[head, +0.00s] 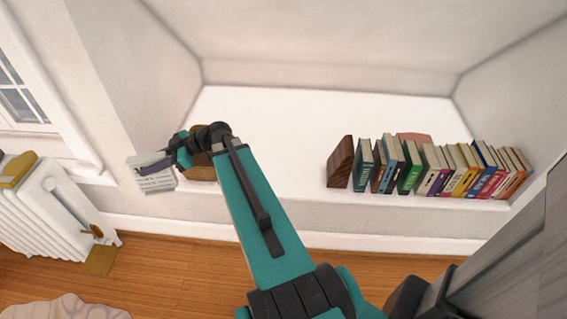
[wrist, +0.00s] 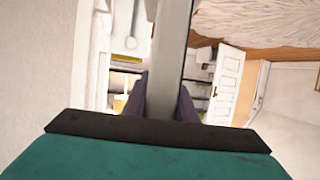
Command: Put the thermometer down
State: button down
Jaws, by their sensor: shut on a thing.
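The thermometer (head: 158,184) looks like a pale, flat board with dark markings, at the left in the head view. My gripper (head: 150,168), with purple fingers, is shut on it and partly covers it. In the wrist view the thermometer (wrist: 172,50) shows edge-on as a long grey strip between the two fingers of my gripper (wrist: 164,85). It is held at the left front end of the white alcove ledge (head: 270,150). I cannot tell whether it touches the ledge or the wall.
A row of books (head: 440,170) with a dark wooden bookend (head: 340,162) fills the ledge's right side. A brown wooden object (head: 203,172) stands partly behind my arm at the ledge's left. The ledge's middle is clear. A white radiator (head: 50,205) stands at the left.

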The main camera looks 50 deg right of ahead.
jog(key=s+d+f+m+t+h+b, duration=0.1)
jog(key=s+d+f+b, duration=0.2)
jog(key=d, duration=0.8)
jog(key=s+d+f+m+h+b, duration=0.1)
jog(key=s+d+f+b, duration=0.2)
jog(key=d, duration=0.9)
jog(key=s+d+f+m+t+h+b, duration=0.1)
jog(key=s+d+f+b, duration=0.2)
jog(key=d, duration=0.9)
jog(key=s+b, duration=0.3)
jog(key=shift+s+d+f+t, duration=0.15)
jog(key=shift+s+t, duration=0.05)
jog(key=shift+t, duration=0.1)
notch_tip(320, 180, down, 6)
jog(key=b, duration=0.1)
jog(key=shift+f, duration=0.15)
jog(key=shift+f+b, duration=0.4)
jog(key=shift+f, duration=1.45)
jog(key=shift+f, duration=0.15)
jog(key=c, duration=1.4)
grip_release()
jog(key=shift+c, duration=0.2)
jog(key=shift+r, duration=0.2)
